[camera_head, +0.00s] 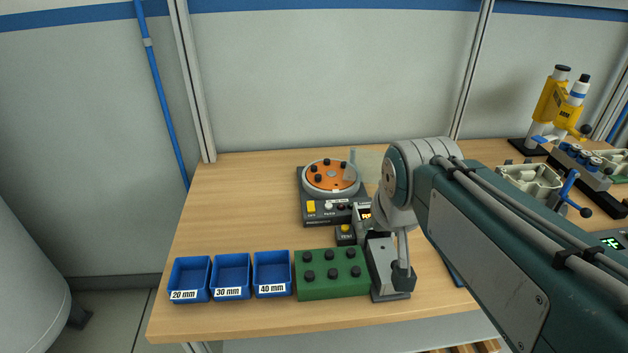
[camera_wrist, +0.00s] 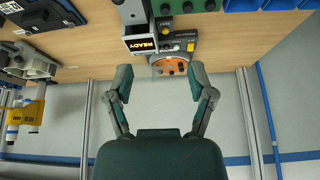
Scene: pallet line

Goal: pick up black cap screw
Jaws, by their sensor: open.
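Several black cap screws (camera_head: 317,179) stand on the orange disc (camera_head: 329,177) of a round feeder near the table's middle. Several similar black heads (camera_head: 332,273) sit in the green block (camera_head: 332,291) at the front. In the wrist view, the orange disc (camera_wrist: 160,63) shows beyond my fingertips, with dark screws (camera_wrist: 181,67) on it, small and hard to tell apart. My gripper (camera_wrist: 161,82) is open and empty, its two fingers wide apart, with the disc framed between them.
Blue bins labelled 20 mm (camera_head: 189,280), 30 mm (camera_head: 232,277) and 40 mm (camera_head: 272,274) stand left of the green block. A grey device (camera_head: 385,260) stands right of it. A lit READY display (camera_wrist: 141,44) is beside the feeder. The table's left rear is clear.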

